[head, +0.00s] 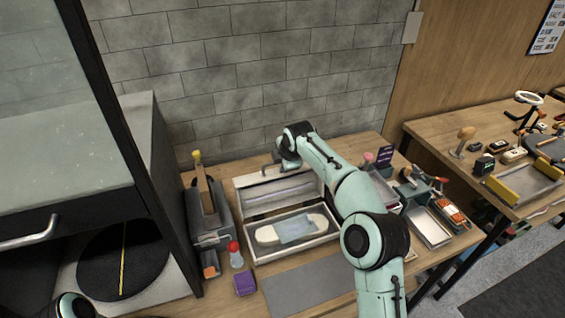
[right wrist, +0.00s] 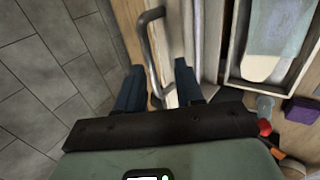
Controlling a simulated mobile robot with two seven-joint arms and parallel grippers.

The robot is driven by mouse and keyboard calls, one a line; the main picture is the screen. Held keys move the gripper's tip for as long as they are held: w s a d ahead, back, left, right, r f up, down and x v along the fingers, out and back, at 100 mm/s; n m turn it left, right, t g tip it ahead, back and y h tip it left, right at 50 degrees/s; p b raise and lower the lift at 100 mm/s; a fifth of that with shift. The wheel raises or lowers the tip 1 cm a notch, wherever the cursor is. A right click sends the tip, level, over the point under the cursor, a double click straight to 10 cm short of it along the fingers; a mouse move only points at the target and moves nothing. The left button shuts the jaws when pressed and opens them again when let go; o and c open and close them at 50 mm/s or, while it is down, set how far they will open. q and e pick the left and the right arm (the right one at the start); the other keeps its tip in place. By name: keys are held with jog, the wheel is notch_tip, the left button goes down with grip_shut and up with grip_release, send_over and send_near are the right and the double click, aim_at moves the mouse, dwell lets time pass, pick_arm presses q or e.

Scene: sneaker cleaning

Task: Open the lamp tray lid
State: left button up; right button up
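The lamp tray (head: 292,256) is a pale box on the bench, with a light shoe sole and a bluish cloth-like piece (head: 297,229) inside. Its lid (head: 250,186) stands raised at the back, with a lamp tube (head: 283,196) on its inner face. A grey bar handle (head: 267,166) is at the lid's top edge. My right gripper (head: 283,163) is at this edge. In the right wrist view its fingers (right wrist: 160,88) are apart, with the handle (right wrist: 151,50) between them; a gap shows. Only part of my left arm shows at bottom left; its gripper is out of frame.
A grey holder (head: 207,222) with a brush, a red-capped bottle (head: 236,257) and a purple box (head: 245,284) stand left of the tray. A grey mat (head: 305,288) lies in front. Metal trays and tools (head: 430,226) are at right. A brick wall (head: 280,80) is close behind.

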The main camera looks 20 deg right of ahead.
jog(key=v, duration=1.2)
jog(key=shift+s+r, duration=0.25)
jog(key=shift+r, duration=0.1)
